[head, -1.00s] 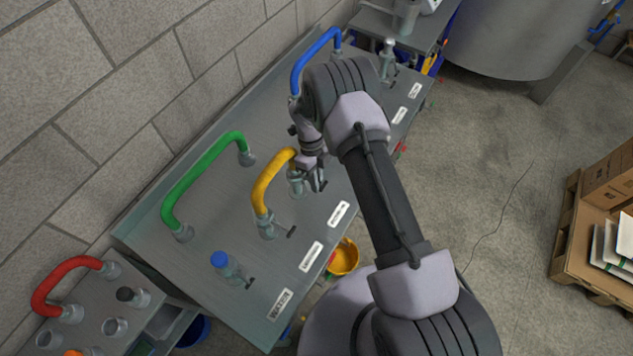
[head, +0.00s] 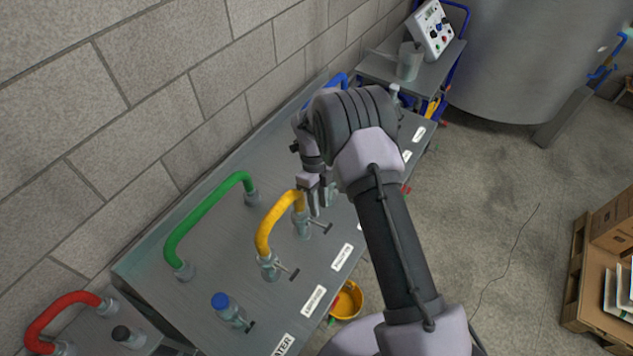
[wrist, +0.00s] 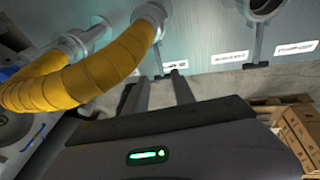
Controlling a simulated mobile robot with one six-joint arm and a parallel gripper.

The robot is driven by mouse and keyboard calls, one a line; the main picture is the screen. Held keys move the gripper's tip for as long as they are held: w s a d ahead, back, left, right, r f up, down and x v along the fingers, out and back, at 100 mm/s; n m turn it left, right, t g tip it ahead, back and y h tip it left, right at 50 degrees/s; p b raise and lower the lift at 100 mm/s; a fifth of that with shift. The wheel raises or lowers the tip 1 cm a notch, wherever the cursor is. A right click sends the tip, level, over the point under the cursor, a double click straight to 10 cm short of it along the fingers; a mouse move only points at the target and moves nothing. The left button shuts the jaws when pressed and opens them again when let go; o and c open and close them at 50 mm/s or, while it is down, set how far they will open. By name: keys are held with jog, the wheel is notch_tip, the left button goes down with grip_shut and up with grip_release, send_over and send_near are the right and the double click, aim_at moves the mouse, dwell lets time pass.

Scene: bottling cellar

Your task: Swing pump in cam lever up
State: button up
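A yellow hose (head: 275,222) arches between two couplings on the grey panel. Its far coupling (head: 302,224) has a thin lever (head: 322,227) that sticks out toward the label side. In the wrist view this lever (wrist: 158,62) extends from the hose coupling (wrist: 150,14) toward my fingers. The near coupling (head: 268,266) has a similar lever (head: 291,273). My gripper (head: 322,199) is open just above the far coupling. In the wrist view my fingers (wrist: 160,90) are apart, with the lever's tip near the gap; contact cannot be told. The labels are too small to read which is pump in.
A green hose (head: 205,215) arches on the left of the panel, and a blue-capped port (head: 228,308) stands at the near end. A blue hose (head: 338,80) is partly behind my arm. An orange-yellow bucket (head: 348,300) stands on the floor beside the panel.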

jog(key=v, duration=0.8)
jog(key=shift+r, duration=0.4)
jog(key=s+d+r+n+t+y+b, duration=0.1)
jog(key=s+d+r+n+t+b, duration=0.15)
jog(key=s+r+n+b, duration=0.4)
jog(key=s+d+r+n+t+y+b, duration=0.1)
jog(key=s+d+r+n+t+b, duration=0.15)
jog(key=s+r+n+b, duration=0.35)
jog(key=s+f+n+t+b, duration=0.4)
jog(key=s+n+b, duration=0.3)
jog(key=s, duration=0.8)
jog(key=shift+s+d+f+n+y+b, duration=0.35)
jog(key=shift+f+n, duration=0.25)
jog(key=shift+n, duration=0.35)
